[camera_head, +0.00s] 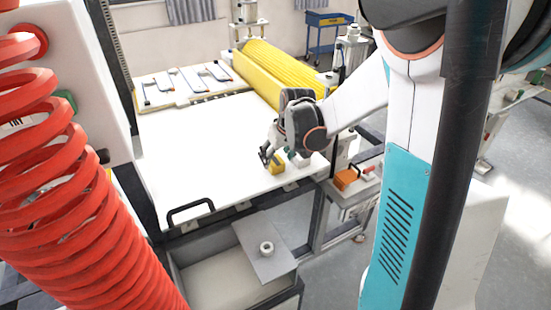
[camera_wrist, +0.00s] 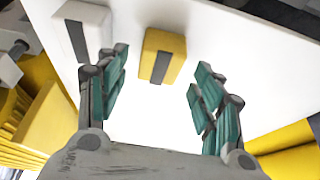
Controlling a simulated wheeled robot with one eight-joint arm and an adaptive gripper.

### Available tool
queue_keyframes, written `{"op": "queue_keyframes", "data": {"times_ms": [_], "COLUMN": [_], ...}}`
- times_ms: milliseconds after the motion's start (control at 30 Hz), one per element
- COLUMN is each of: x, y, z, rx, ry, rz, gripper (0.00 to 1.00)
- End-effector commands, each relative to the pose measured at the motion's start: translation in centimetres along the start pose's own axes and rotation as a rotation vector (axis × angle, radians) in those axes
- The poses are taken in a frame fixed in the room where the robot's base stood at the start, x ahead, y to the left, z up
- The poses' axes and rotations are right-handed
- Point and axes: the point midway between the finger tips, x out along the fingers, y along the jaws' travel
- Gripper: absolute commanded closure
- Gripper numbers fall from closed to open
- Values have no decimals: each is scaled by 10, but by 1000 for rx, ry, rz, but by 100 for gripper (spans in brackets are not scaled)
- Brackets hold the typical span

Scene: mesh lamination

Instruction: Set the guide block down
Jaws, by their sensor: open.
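A yellow block (camera_head: 277,168) with a dark strip, which I take to be the guide block, rests on the white table top (camera_head: 195,140) near its right front edge. In the wrist view the yellow block (camera_wrist: 175,58) lies just beyond my open fingers, in line with the gap between them. My gripper (camera_head: 278,157) is low over the table beside it. The wrist view shows both teal-padded fingers of my gripper (camera_wrist: 158,85) apart, with nothing clasped between them.
A white block (camera_wrist: 80,30) with a dark strip stands left of the yellow one in the wrist view. Yellow rollers (camera_head: 275,75) run along the table's back right. A black handle (camera_head: 190,210) sits at the front edge. The table's middle is clear.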

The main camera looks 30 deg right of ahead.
Motion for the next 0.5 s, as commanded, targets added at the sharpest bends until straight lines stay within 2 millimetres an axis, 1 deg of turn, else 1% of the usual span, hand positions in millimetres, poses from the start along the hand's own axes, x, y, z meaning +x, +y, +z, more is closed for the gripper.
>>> {"op": "queue_keyframes", "data": {"times_ms": [33,200,333,500], "x": [-14,-47,-68,-84], "y": [0,0,0,0], "z": [0,0,0,0], "rx": [0,0,0,1], "ry": [0,0,0,0], "rz": [0,0,0,0], "gripper": [39,39,39,39]}}
